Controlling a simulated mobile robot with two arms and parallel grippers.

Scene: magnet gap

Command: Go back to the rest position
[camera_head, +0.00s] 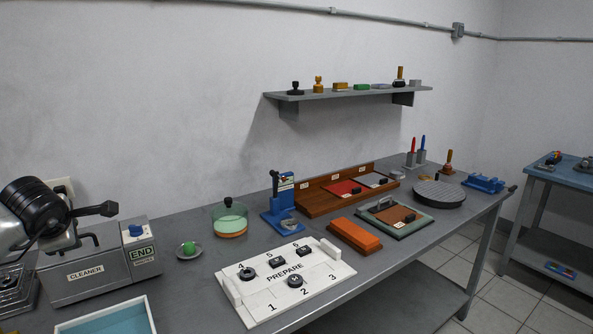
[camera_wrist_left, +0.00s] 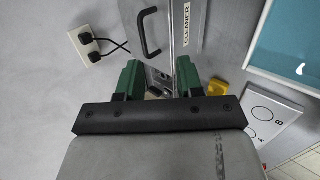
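My left arm (camera_head: 40,210) comes in from the left in the head view, over the grey cleaner machine (camera_head: 100,266). In the left wrist view, my left gripper (camera_wrist_left: 160,80) has two green fingers standing apart with a gap between them. The cleaner machine also shows there (camera_wrist_left: 187,35), beyond the fingers, with a black handle. Small dark parts show beyond the gap, and no object is clearly held. My right gripper is not in view.
A teal tray (camera_head: 147,305) lies in front of the cleaner. A white PREPARE board (camera_head: 320,283), a green-rimmed dish (camera_head: 230,220), a blue stand (camera_head: 283,203) and an orange block (camera_head: 354,234) occupy the bench. A shelf (camera_head: 345,92) hangs on the wall.

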